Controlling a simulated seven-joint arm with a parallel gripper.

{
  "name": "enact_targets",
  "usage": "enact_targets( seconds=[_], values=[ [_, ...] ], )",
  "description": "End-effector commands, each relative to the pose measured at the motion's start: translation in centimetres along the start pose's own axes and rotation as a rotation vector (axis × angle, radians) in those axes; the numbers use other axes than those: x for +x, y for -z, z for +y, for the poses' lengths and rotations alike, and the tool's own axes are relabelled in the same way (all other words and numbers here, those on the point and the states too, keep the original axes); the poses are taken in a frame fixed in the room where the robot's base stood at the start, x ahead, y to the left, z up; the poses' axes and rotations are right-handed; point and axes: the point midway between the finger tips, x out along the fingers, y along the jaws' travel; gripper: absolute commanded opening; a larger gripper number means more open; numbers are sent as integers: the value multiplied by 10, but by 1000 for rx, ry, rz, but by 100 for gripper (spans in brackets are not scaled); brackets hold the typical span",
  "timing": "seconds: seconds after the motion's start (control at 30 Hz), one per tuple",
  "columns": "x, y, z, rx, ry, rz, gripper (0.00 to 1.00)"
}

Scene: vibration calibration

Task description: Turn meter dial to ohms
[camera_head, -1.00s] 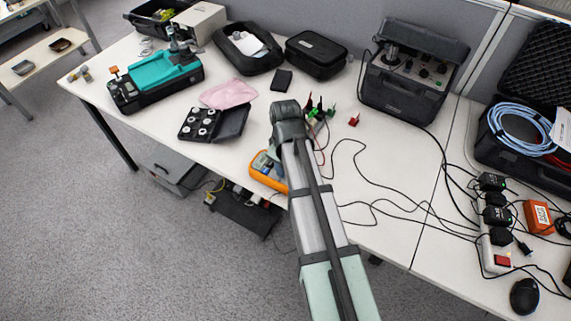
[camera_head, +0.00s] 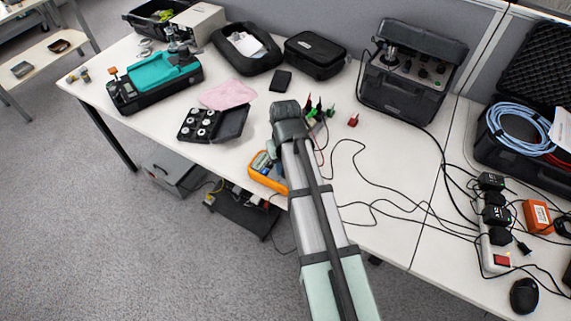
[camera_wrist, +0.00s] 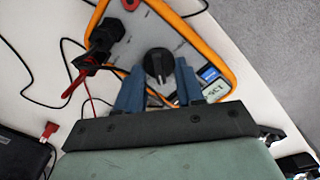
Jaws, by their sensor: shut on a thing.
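The meter has an orange case and a grey face. It lies at the table's front edge in the head view (camera_head: 268,181), partly hidden by my arm, and fills the top of the wrist view (camera_wrist: 219,52). Its black round dial (camera_wrist: 158,60) sits between the blue fingers of my gripper (camera_wrist: 158,72), which is shut on it. The dial's pointer setting cannot be read. The meter's display (camera_wrist: 214,91) is partly covered by my gripper. Black and red lead plugs (camera_wrist: 106,35) are in the meter, left of the dial.
Loose black cables (camera_head: 385,195) spread over the table to the right. An open black case with round weights (camera_head: 205,125) and a pink cloth (camera_head: 228,94) lie left of the meter. A large black instrument case (camera_head: 412,75) stands at the back.

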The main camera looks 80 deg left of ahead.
Motion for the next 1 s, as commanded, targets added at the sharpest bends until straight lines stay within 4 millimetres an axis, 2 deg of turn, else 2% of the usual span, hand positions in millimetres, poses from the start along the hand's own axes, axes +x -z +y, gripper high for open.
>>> enact_targets(
  seconds=[0.37, 0.4, 0.6, 0.63, 1.0],
  values=[
    [0, 0, 0, 4, 0, 1, 7],
    [0, 0, 0, 4, 0, 1, 39],
    [0, 0, 0, 4, 0, 1, 58],
    [0, 0, 0, 4, 0, 0, 61],
    [-5, 0, 0, 3, 0, 1, 61]
  ],
)
